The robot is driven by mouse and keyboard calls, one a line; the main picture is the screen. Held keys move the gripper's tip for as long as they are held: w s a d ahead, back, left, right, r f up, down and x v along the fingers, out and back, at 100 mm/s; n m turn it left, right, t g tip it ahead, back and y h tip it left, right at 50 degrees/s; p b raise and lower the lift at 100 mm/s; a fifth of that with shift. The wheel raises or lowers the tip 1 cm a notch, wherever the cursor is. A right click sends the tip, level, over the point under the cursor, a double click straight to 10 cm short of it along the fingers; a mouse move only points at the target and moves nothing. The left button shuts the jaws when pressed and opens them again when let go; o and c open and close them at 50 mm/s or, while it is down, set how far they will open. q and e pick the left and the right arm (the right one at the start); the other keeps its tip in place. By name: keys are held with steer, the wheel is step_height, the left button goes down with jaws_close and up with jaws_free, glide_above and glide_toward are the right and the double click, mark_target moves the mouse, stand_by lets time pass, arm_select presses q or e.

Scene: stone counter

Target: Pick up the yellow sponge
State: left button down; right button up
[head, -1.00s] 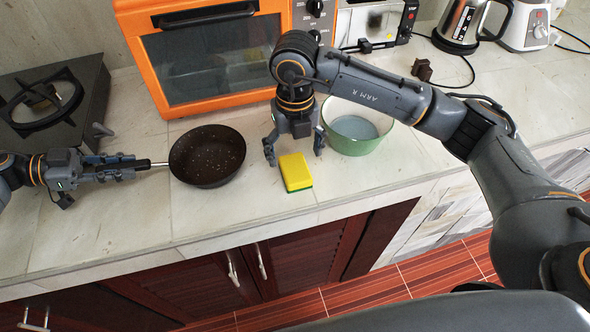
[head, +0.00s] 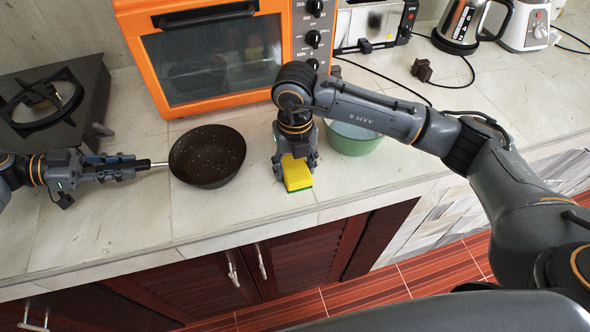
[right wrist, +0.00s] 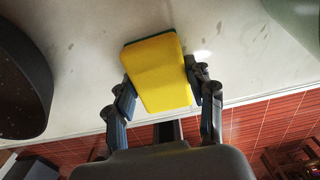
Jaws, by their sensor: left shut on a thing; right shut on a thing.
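The yellow sponge (head: 297,174) has a green underside and lies on the counter between the pan and the green bowl. My right gripper (head: 295,167) is over it from above, shut on it. In the right wrist view the sponge (right wrist: 158,72) sits between the two fingers of the right gripper (right wrist: 160,92), with a finger against each side. The sponge still appears to be at counter level. My left gripper (head: 125,169) is shut on the handle (head: 158,164) of the dark frying pan (head: 207,156).
The green bowl (head: 352,140) stands right of the sponge, partly hidden by my right arm. An orange oven (head: 205,60) stands behind. A stove (head: 50,100) is at the left. The counter's front edge is close to the sponge.

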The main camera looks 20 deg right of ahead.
mark_target(294, 167)
step_height(294, 167, up, 10)
steer(key=o, duration=0.4)
steer(key=c, duration=0.5)
stand_by(0.3)
steer(key=w+a+r, duration=0.2)
steer(key=w+a, duration=0.2)
steer(key=a, duration=0.5)
steer(key=w+a+r, duration=0.1)
steer(key=w+a, duration=0.2)
steer(key=a, duration=0.6)
steer(key=shift+w+d+f, duration=0.1)
steer(key=shift+w+f, duration=0.05)
steer(key=shift+f, duration=5.5)
